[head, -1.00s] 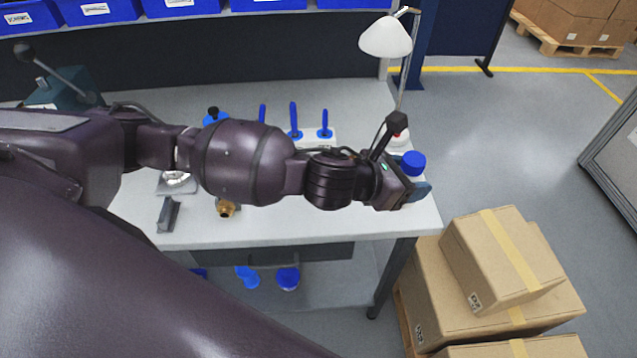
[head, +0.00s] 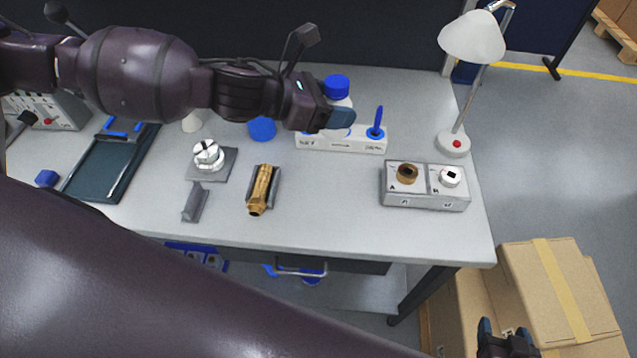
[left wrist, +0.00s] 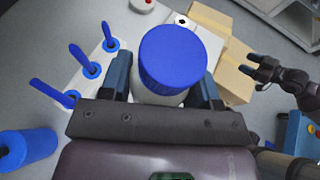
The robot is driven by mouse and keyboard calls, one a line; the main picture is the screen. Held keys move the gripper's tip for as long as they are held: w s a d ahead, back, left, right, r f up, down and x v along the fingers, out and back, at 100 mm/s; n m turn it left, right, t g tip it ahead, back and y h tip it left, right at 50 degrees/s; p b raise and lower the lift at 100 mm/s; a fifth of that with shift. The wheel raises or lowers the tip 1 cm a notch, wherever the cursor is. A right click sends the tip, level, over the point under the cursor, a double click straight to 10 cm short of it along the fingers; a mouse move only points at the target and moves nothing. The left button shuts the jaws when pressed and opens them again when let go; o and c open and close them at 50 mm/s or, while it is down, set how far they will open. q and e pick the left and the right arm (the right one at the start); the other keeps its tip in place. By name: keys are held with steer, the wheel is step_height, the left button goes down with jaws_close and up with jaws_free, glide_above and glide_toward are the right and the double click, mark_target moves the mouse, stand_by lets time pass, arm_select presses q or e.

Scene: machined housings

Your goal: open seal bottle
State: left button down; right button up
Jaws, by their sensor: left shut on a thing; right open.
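The bottle is white with a wide blue screw cap (head: 336,86). My left gripper (head: 338,118) is shut around its body, with the cap clear above the fingers. In the left wrist view the cap (left wrist: 173,57) stands between the two fingers and hides most of the white body (left wrist: 165,97). The cap is on the bottle. My right gripper (head: 506,336) is open and empty at the bottom right of the head view, off the table's front right. It also shows in the left wrist view (left wrist: 258,71), apart from the bottle.
A white rack (head: 345,146) with blue-handled tools lies below the left gripper. A grey two-socket block (head: 424,200) and a lamp (head: 453,144) stand on the right. A brass fitting (head: 262,187) lies mid-table. Cartons (head: 530,275) stand off the right edge.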

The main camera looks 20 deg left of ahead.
arm_select(q)
steer(key=shift+s+d+f, duration=0.1)
steer(key=shift+d+f, duration=0.1)
steer(key=shift+f, duration=0.15)
step_height(320, 180, down, 16)
steer(key=shift+s+r+b, duration=0.1)
steer(key=shift+r+b, duration=0.1)
steer(key=shift+b, duration=0.65)
step_height(320, 180, down, 3)
steer(key=shift+d+f, duration=0.1)
steer(key=shift+f, duration=0.3)
steer(key=shift+c, duration=2.4)
jaws_free()
steer(key=shift+o, duration=0.7)
steer(key=shift+r, duration=0.2)
steer(key=shift+s+a, duration=0.2)
steer(key=shift+a, duration=0.15)
steer(key=v, duration=1)
steer(key=shift+s+a+r, duration=0.3)
steer(key=shift+s+a, duration=0.05)
steer(key=shift+a, duration=0.1)
arm_select(e)
steer(key=f, duration=0.1)
steer(key=s+f, duration=0.1)
steer(key=f, duration=0.1)
steer(key=shift+s+d+f, duration=0.1)
steer(key=shift+s+d, duration=0.05)
steer(key=shift+d, duration=0.2)
